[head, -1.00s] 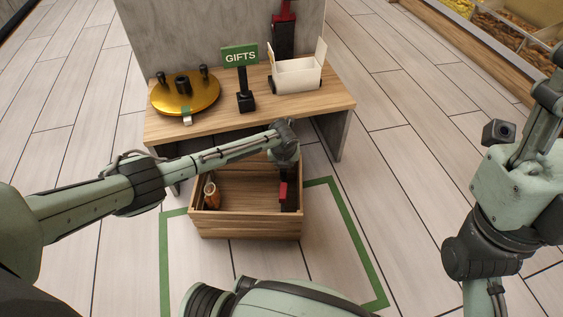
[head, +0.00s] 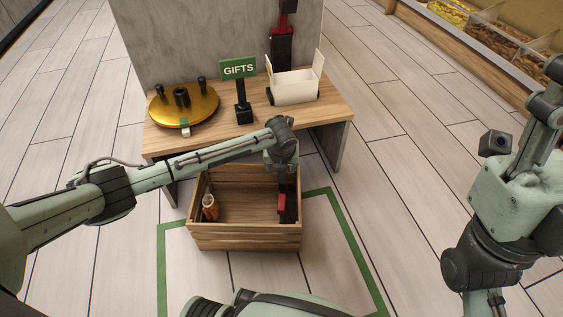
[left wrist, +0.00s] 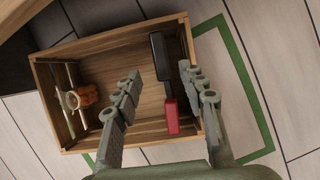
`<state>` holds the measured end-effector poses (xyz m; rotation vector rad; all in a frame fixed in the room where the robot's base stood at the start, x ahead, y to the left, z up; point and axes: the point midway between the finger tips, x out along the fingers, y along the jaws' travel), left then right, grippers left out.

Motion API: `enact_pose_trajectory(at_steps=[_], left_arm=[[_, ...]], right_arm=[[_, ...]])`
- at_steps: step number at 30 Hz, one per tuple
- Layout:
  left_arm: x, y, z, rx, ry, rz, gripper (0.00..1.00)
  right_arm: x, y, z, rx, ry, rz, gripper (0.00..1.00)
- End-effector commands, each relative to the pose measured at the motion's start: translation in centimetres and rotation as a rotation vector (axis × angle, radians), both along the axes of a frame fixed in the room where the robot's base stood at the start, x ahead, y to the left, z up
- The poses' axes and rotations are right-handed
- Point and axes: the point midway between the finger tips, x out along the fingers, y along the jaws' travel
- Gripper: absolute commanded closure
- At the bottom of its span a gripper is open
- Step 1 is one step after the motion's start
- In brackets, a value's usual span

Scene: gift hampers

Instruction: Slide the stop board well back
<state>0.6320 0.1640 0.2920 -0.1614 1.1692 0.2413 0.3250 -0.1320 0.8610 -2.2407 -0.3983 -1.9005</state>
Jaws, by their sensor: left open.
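No part is clearly marked as a stop board. In the left wrist view, the red block (left wrist: 171,116) and a black bar (left wrist: 160,57) lie near the crate's right wall. My left gripper (left wrist: 160,75) is open above the crate, its fingers spread to either side of the black bar and red block, holding nothing.
An orange-brown item (head: 210,208) is in the crate's left part. Green floor tape (head: 350,240) surrounds the crate; floor to the right is clear.

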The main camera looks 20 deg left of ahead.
Motion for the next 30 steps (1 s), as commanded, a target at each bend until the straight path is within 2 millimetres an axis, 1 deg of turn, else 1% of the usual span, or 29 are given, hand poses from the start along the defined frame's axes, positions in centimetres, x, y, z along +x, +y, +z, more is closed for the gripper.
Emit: enact_pose_trajectory(at_steps=[1, 3, 6, 9, 13, 26, 29, 30], left_arm=[[-0.3, -0.1, 1.0, -0.001, -0.002, -0.002, 0.59], [-0.8, -0.2, 2.1, -0.001, -0.001, -0.003, 0.59], [-1.2, -0.4, 3.2, -0.001, 0.000, 0.000, 0.59], [-1.5, -0.4, 3.9, 0.001, 0.001, 0.000, 0.59], [-1.7, -0.5, 4.1, 0.000, 0.001, 0.000, 0.59], [-1.7, -0.6, 4.1, -0.003, 0.000, 0.000, 0.59], [-1.6, -2.0, 4.2, -0.053, -0.026, 0.010, 0.59], [-1.6, -3.3, 4.4, -0.101, -0.049, 0.020, 0.59]], right_arm=[[0.0, 0.0, 0.0, 0.000, 0.000, 0.000, 0.60], [0.0, 0.0, 0.0, 0.000, 0.001, 0.000, 0.60], [0.0, 0.0, 0.0, 0.000, 0.001, 0.000, 0.60], [0.0, 0.0, 0.0, 0.000, 0.001, 0.000, 0.60], [0.0, 0.0, 0.0, 0.000, 0.001, 0.000, 0.60], [0.0, 0.0, 0.0, 0.000, 0.001, 0.000, 0.60], [0.0, 0.0, 0.0, 0.000, 0.001, 0.000, 0.60], [0.0, 0.0, 0.0, 0.000, 0.001, 0.000, 0.60]])
